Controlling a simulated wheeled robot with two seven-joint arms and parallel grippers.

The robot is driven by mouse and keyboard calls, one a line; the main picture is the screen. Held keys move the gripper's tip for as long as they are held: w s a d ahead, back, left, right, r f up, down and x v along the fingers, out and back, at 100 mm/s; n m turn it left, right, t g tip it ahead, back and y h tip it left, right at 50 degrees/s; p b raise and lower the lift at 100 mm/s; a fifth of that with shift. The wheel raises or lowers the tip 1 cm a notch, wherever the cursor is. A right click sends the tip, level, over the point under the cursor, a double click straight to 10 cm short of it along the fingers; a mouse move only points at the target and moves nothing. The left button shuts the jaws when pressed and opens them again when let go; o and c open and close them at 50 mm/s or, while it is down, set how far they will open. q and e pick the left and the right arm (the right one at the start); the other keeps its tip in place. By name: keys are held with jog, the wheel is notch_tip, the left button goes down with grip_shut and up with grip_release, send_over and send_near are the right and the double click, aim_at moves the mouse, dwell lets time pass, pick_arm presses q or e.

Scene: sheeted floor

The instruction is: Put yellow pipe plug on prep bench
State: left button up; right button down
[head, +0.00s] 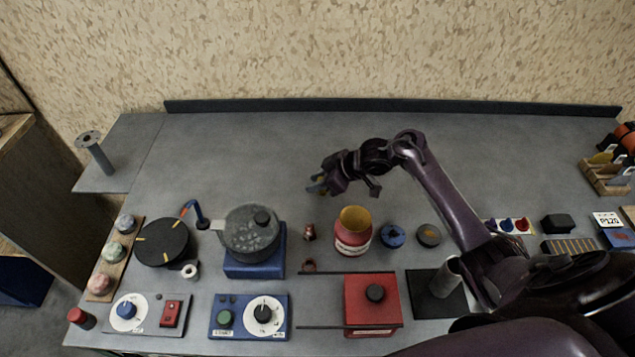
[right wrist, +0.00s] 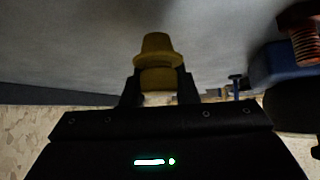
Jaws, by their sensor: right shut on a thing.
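The yellow pipe plug (right wrist: 157,52) is a stepped, flanged piece held between the fingertips of my right gripper (right wrist: 158,84) in the right wrist view. In the head view my right gripper (head: 319,185) is above the middle of the grey bench (head: 255,145), behind the red-and-yellow jar; the plug is small and mostly hidden there. The gripper is shut on the plug. I cannot tell the exact gap between plug and bench top. My left gripper is not in view.
A grey pot (head: 250,232) on a blue base, a red-and-yellow jar (head: 353,240) and a red box (head: 371,318) stand nearer the front. A black disc (head: 162,243) is at the left. The back of the bench is clear up to a dark rear strip (head: 390,105).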

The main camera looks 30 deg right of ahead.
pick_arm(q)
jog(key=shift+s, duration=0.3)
pick_arm(e)
jog(key=shift+f, duration=0.55)
jog(key=shift+f, duration=0.1)
jog(key=c, duration=1.1)
grip_release()
